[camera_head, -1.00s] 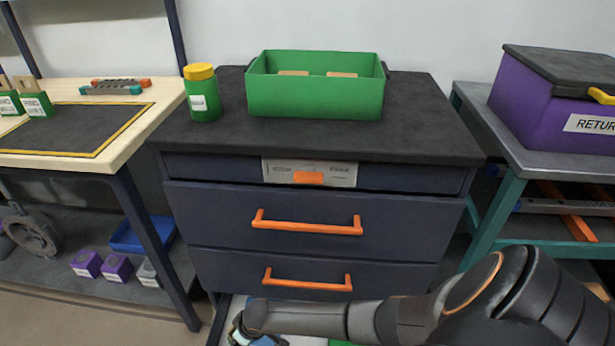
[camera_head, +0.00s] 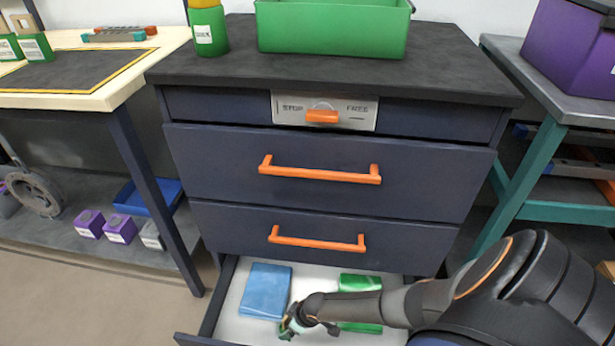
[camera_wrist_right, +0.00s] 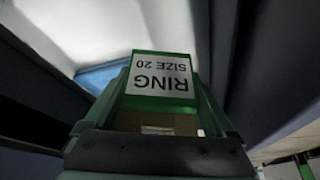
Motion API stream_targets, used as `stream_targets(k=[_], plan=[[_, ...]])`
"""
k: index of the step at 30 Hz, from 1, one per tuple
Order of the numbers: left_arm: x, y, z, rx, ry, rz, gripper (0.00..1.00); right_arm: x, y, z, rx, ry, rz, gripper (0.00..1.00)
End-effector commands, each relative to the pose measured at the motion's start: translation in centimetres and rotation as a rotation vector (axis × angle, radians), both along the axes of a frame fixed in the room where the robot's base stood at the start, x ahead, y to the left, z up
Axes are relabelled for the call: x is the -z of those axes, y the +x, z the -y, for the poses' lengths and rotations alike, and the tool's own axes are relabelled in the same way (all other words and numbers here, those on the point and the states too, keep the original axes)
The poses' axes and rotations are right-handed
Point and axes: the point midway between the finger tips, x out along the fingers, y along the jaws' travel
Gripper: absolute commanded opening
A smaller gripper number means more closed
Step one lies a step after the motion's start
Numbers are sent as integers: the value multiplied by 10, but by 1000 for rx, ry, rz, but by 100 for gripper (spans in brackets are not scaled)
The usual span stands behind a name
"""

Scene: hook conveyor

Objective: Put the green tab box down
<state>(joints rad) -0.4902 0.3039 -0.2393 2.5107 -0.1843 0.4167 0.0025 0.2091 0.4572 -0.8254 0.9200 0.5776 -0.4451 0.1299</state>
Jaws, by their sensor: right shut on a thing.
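The green tab box (camera_wrist_right: 160,103), with a white label reading "RING SIZE 20" upside down in the picture, is held between the fingers of my right gripper (camera_wrist_right: 155,125) in the right wrist view. In the head view my right gripper (camera_head: 290,325) reaches in from the right, low over the open bottom drawer (camera_head: 232,322). Only small green parts show there, so the box is mostly hidden by the gripper. I cannot tell whether the box touches the drawer floor. My left gripper is not in view.
The drawer's white floor holds a blue item (camera_head: 266,290) and a green item (camera_head: 360,284), partly behind my arm. Closed drawers with orange handles (camera_head: 318,174) rise above it. A green bin (camera_head: 335,30) and green jar (camera_head: 209,32) stand on the cabinet top.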

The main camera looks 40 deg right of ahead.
Motion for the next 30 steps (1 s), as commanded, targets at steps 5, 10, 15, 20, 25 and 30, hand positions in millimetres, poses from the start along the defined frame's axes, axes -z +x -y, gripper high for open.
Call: stream_targets(k=[5,10,15,20,25,30], plan=[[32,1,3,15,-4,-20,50,39,-16,19,0,0,-1,33],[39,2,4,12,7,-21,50,47,-22,27,-1,1,1,33],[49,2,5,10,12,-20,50,60,-28,34,0,0,-1,33],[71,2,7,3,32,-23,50,83,-28,33,-1,2,0,33],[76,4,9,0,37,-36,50,87,-27,33,-1,1,2,33],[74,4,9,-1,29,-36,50,86,-27,33,0,1,1,33]])
